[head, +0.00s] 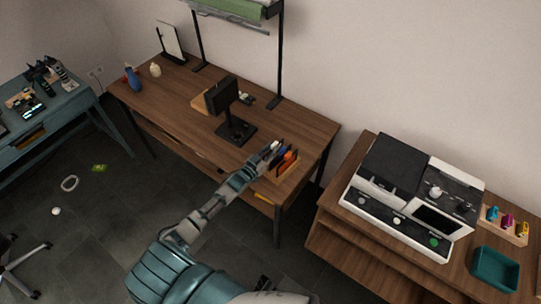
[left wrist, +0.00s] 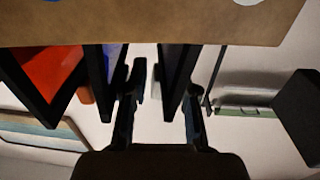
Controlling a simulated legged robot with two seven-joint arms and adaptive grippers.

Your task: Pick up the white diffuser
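A small cream-white bottle-shaped thing (head: 155,70), which may be the white diffuser, stands upright at the far left of the brown desk (head: 180,100), right of a blue vase (head: 134,78). My left gripper (head: 271,149) is far from it, at the desk's right end, against an organizer with dark dividers (head: 287,158). In the left wrist view my left gripper (left wrist: 160,105) has its fingers apart. A dark divider (left wrist: 178,75) shows between or just beyond them; I cannot tell whether they touch it. No diffuser shows in that view. My right gripper is not in view.
A dark stand (head: 233,115) and a tall lamp frame (head: 280,60) stand mid-desk. A cabinet with a stove-like unit (head: 415,195) and teal bin (head: 495,270) is at right. A teal bench (head: 60,115) is at left. The desk's front left is clear.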

